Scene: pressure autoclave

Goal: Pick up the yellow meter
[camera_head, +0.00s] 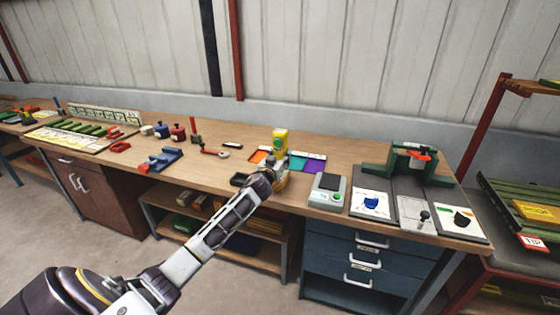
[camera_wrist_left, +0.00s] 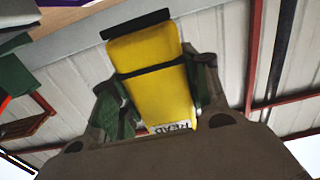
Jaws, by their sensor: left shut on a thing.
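The yellow meter (camera_head: 280,140) shows upright over the middle of the bench, just above my left gripper (camera_head: 278,168). In the left wrist view the yellow meter (camera_wrist_left: 155,85) fills the space between the two fingers of my left gripper (camera_wrist_left: 160,92), which is shut on it. The meter has a black band, a dark end and a white label reading "READ". Its lower part is hidden by the gripper in the head view, and whether it clears the bench top is hard to tell. My right gripper is not in view.
A grey-green device (camera_head: 327,191) and a green press-like fixture (camera_head: 410,161) stand to the right. Blue and red parts (camera_head: 162,158) lie left. Drawers (camera_head: 360,262) are below.

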